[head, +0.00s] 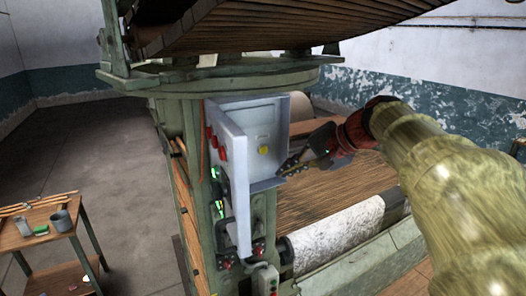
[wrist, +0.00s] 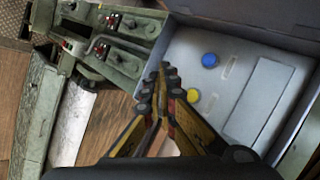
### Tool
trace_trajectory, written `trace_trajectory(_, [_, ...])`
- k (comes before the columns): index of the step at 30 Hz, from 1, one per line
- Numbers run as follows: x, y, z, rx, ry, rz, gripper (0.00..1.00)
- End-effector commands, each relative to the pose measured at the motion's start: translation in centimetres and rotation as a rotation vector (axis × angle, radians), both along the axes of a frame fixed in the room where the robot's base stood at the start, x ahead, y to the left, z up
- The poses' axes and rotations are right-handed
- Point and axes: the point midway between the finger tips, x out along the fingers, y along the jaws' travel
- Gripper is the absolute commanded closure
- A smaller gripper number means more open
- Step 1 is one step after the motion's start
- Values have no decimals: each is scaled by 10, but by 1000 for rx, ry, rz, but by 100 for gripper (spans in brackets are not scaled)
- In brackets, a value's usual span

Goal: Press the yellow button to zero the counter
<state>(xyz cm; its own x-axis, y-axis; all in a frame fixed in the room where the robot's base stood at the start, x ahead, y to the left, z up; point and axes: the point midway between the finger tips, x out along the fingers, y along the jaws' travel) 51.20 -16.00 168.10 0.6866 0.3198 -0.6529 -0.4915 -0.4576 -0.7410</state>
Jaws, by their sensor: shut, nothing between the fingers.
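The yellow button (head: 263,150) sits on the pale face of an open box (head: 284,118) fixed to the green machine. In the wrist view the yellow button (wrist: 192,95) shows just right of my fingertips, below a blue button (wrist: 208,60). My gripper (head: 283,172) is shut and empty, at the lower right of the box in the head view. It also shows in the wrist view (wrist: 164,72), its tips together in front of the box's edge. I cannot tell the exact gap between tips and button. A blank grey rectangle (wrist: 260,100) lies right of the buttons; no digits are readable.
The box's open door (head: 230,165) has several red knobs and a handle on its outer side. Side walls (wrist: 245,30) border the button panel. Green machine beams and a slatted roll overhead (head: 270,25) surround it. A small wooden table (head: 40,235) stands at the left, with open floor behind.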

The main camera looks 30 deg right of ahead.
Motion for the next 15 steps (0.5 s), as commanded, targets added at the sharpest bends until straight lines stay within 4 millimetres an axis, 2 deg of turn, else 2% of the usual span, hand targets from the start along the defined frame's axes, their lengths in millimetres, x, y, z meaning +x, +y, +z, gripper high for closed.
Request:
trace_trajectory(8, [9, 1, 1, 0, 1, 2, 100])
trace_trajectory(15, [38, 2, 1, -1, 2, 2, 100])
